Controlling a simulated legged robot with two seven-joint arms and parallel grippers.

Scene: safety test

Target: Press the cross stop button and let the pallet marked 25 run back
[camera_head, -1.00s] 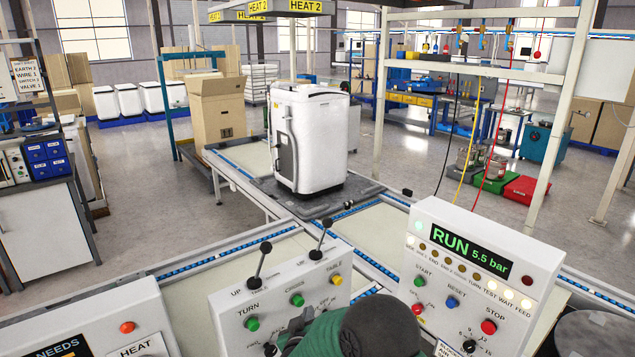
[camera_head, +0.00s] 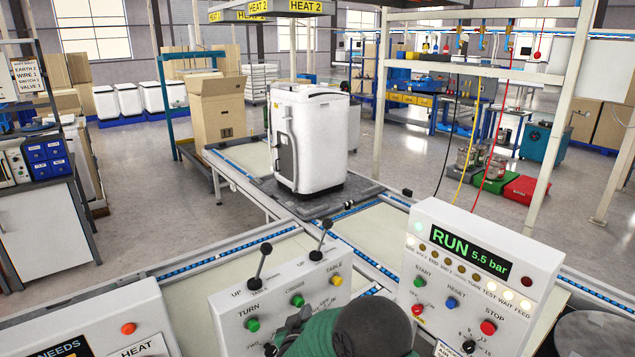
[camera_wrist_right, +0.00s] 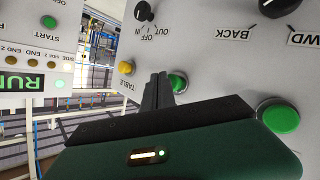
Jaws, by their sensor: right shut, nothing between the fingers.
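The control panel (camera_head: 228,310) in front carries levers and buttons labelled TURN, CROSS and TABLE. The green CROSS button (camera_head: 297,300) also shows in the right wrist view (camera_wrist_right: 179,80). My right gripper (camera_head: 300,318) is shut and empty, below the CROSS button in the head view. In the right wrist view its fingertips (camera_wrist_right: 160,82) are right beside that button; I cannot tell whether they touch it. A dark grey pallet (camera_head: 330,207) under a white appliance (camera_head: 312,140) is on the conveyor junction; no number is readable on it. My left gripper is not in view.
The right-hand panel (camera_head: 420,318) reads RUN 5.5 bar and has green START, blue RESET and red STOP (camera_head: 488,327) buttons. A HEAT panel (camera_head: 95,320) stands at left. Yellow TABLE (camera_head: 336,280) and green TURN (camera_head: 252,325) buttons flank CROSS. Levers (camera_head: 263,258) stick up behind.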

